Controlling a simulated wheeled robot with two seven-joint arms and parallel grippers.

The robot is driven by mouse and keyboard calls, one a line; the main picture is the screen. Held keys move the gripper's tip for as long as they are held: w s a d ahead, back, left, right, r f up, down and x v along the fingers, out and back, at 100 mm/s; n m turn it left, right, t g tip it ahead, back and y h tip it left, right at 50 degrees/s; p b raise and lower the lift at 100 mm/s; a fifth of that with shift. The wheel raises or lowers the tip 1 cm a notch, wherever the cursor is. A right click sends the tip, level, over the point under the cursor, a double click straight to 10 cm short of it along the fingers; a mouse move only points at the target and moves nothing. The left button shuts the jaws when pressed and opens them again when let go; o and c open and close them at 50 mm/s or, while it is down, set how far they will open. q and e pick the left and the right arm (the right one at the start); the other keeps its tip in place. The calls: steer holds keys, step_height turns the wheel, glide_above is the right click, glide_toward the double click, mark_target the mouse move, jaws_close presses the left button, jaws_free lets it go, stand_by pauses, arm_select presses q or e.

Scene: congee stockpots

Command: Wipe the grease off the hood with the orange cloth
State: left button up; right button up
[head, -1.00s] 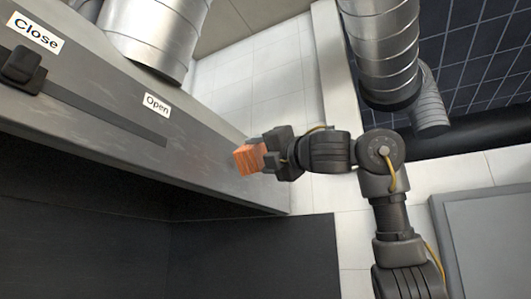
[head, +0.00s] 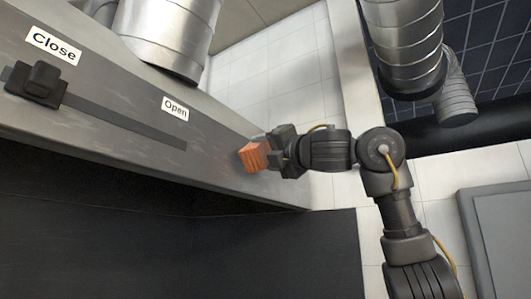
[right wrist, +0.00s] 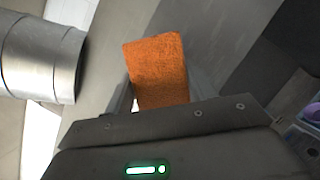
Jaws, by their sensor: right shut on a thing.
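The hood (head: 140,110) is a grey metal panel that runs from the upper left to the middle of the head view. Pale smudges show on its face near the lower right part. My right gripper (head: 273,153) is shut on the orange cloth (head: 254,157), a small folded block, and holds it at the hood's front face near its right end. Whether the cloth touches the metal I cannot tell. In the right wrist view the orange cloth (right wrist: 158,70) stands between the fingers, with the grey hood behind it. My left gripper is not in view.
A black slider (head: 38,84) sits on a track on the hood by the "Close" label (head: 54,45); the "Open" label (head: 175,108) is further right. Silver ducts (head: 165,35) (head: 405,45) hang above. A grey panel (head: 500,235) is at the lower right.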

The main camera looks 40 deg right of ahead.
steer(key=shift+w+a+p, duration=0.15)
steer(key=shift+w+p, duration=0.1)
steer(key=shift+w, duration=0.25)
steer(key=shift+w+a+p, duration=0.15)
steer(key=shift+w+p, duration=0.05)
steer(key=shift+w, duration=0.3)
stand_by(0.3)
steer(key=shift+w+d+r+p, duration=0.1)
steer(key=shift+w+d+p, duration=0.1)
steer(key=shift+d+p, duration=0.45)
steer(key=shift+w+d, duration=0.15)
steer(key=shift+d, duration=0.6)
steer(key=shift+w+d, duration=0.15)
steer(key=shift+d, duration=0.55)
steer(key=shift+w+a+p, duration=0.1)
steer(key=shift+a+p, duration=0.05)
steer(key=shift+p, duration=0.2)
steer(key=shift+s+a+f+b, duration=0.15)
steer(key=shift+a+b, duration=0.1)
steer(key=shift+a, duration=0.2)
steer(key=shift+s+a+f+b, duration=0.1)
steer(key=shift+a+b, duration=0.1)
steer(key=shift+a, duration=0.2)
steer(key=shift+s+a+r, duration=0.1)
steer(key=shift+s+a, duration=0.1)
steer(key=shift+a, duration=0.45)
steer(key=shift+s+a+r, duration=0.1)
steer(key=shift+s+a, duration=0.1)
steer(key=shift+a, duration=0.4)
